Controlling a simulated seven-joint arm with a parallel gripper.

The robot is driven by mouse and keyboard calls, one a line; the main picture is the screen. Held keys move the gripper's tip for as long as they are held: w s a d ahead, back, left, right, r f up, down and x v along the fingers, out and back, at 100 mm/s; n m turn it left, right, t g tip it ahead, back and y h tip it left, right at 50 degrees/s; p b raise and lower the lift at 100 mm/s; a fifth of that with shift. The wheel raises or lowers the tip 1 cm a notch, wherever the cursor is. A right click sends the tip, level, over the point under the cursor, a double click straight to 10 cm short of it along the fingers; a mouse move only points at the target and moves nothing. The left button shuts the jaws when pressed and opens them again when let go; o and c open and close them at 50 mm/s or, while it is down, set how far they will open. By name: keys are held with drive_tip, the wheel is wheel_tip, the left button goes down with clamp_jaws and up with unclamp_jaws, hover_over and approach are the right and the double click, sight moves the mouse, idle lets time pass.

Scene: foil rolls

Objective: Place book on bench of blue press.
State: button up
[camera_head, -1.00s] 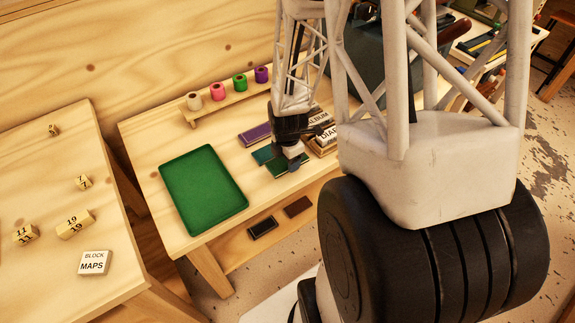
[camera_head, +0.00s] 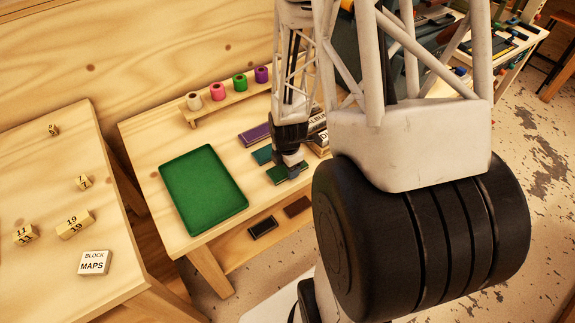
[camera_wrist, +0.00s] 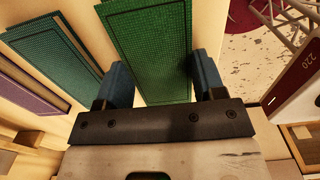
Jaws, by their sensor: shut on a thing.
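A green book (camera_head: 284,174) lies at the right front of the wooden table (camera_head: 219,238). My gripper (camera_head: 294,175) is over it, pointing down. In the wrist view the green book (camera_wrist: 148,45) lies between the blue fingers of my gripper (camera_wrist: 163,84), which is shut on it. I cannot tell whether the book is clear of the table. A teal book (camera_head: 262,154) and a purple book (camera_head: 254,134) lie beside it. A dark blue-grey machine (camera_head: 344,52), perhaps the blue press, stands behind my arm. My arm hides most of it, and I cannot make out its bench.
A green tray (camera_head: 203,190) fills the table's left part. A rack (camera_head: 230,106) with coloured rolls stands behind it. Lettered blocks (camera_head: 318,138) sit close right of the books, partly hidden. The left table (camera_head: 45,190) holds numbered blocks and a MAPS block (camera_head: 94,262).

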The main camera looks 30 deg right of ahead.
drive_tip(key=o, duration=1)
drive_tip(key=shift+c, duration=0.2)
drive_tip(key=shift+r, duration=0.15)
wheel_tip(320, 180, up, 12)
idle(0.7)
drive_tip(key=s+a+r+m+t, duration=0.1)
drive_tip(key=s+a+r+m, duration=0.3)
drive_tip(key=r, duration=0.4)
drive_tip(key=s+a+r+m, duration=0.5)
drive_tip(key=a+r+m, duration=0.2)
drive_tip(key=r+m, duration=0.1)
drive_tip(key=s+a+r+m+t, duration=0.1)
drive_tip(key=s+a+r+m, duration=0.4)
drive_tip(key=r, duration=0.4)
drive_tip(key=shift+s+a+m+t, duration=0.25)
drive_tip(key=shift+a+m+t, duration=0.05)
drive_tip(key=shift+m, duration=0.3)
